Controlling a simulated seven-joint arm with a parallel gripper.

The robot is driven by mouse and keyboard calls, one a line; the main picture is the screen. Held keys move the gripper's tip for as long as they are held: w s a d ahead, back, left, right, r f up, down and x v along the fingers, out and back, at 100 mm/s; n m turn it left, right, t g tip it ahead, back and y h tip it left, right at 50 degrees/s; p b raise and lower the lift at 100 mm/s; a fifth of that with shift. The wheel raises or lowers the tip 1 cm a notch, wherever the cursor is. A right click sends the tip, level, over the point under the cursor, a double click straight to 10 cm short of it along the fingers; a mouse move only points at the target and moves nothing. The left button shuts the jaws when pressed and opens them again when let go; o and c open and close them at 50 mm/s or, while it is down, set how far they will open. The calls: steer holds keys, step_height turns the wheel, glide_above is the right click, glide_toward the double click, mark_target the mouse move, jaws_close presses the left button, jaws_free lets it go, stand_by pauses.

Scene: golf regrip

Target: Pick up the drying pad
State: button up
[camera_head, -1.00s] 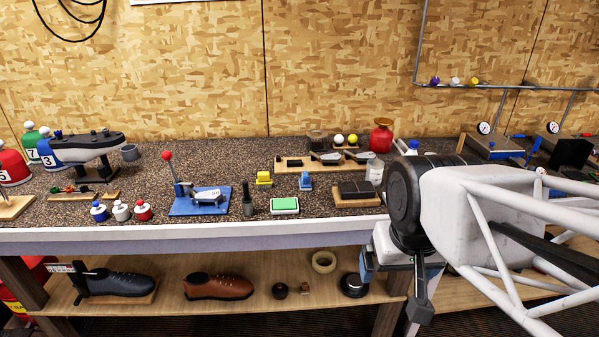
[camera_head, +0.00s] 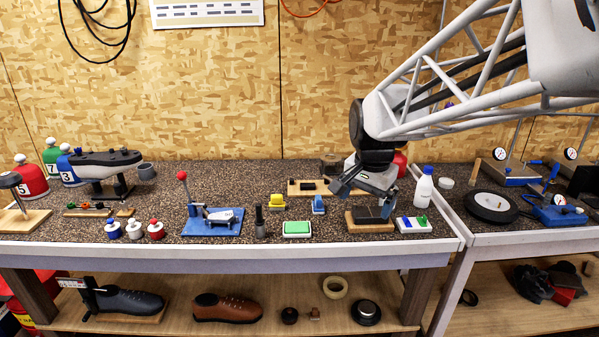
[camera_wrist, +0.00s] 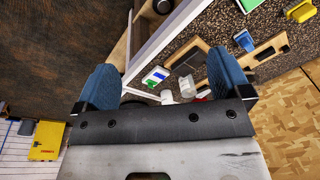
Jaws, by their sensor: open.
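No label marks the drying pad, and I cannot tell for sure which thing it is. A green-topped pad in a white tray (camera_head: 297,229) lies near the front edge of the bench. A wooden board with dark blocks (camera_head: 370,226) lies to its right, and a white tray with green and blue pieces (camera_head: 413,225) sits beside that. My gripper (camera_head: 364,199) is open and empty, above the wooden board. In the wrist view my blue fingers (camera_wrist: 166,72) are wide apart, with the white tray (camera_wrist: 155,77) and wooden board (camera_wrist: 186,52) showing between them.
A white bottle (camera_head: 424,188) stands just right of my gripper. A yellow block (camera_head: 277,201) and a blue block (camera_head: 318,205) lie to the left. A blue press with a red knob (camera_head: 211,222) stands further left. A dark wheel (camera_head: 492,207) lies on the right bench.

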steer(key=w+a+f+m, duration=0.1)
steer(key=w+f+m, duration=0.1)
steer(key=w, duration=0.6)
steer(key=w+a+f+m, duration=0.2)
steer(key=w+m, duration=0.1)
steer(key=w, duration=0.5)
steer(key=m+g, duration=0.2)
steer(key=m, duration=0.3)
glide_above(319, 197)
steer(key=f, duration=0.9)
steer(key=shift+s+f, duration=0.2)
steer(key=shift+f, duration=0.05)
steer(key=shift+w+f, duration=0.2)
steer(key=shift+f, duration=0.1)
steer(key=shift+f, duration=1.15)
steer(key=shift+f, duration=0.15)
steer(key=shift+a+f, duration=0.1)
steer(key=shift+f, duration=2.4)
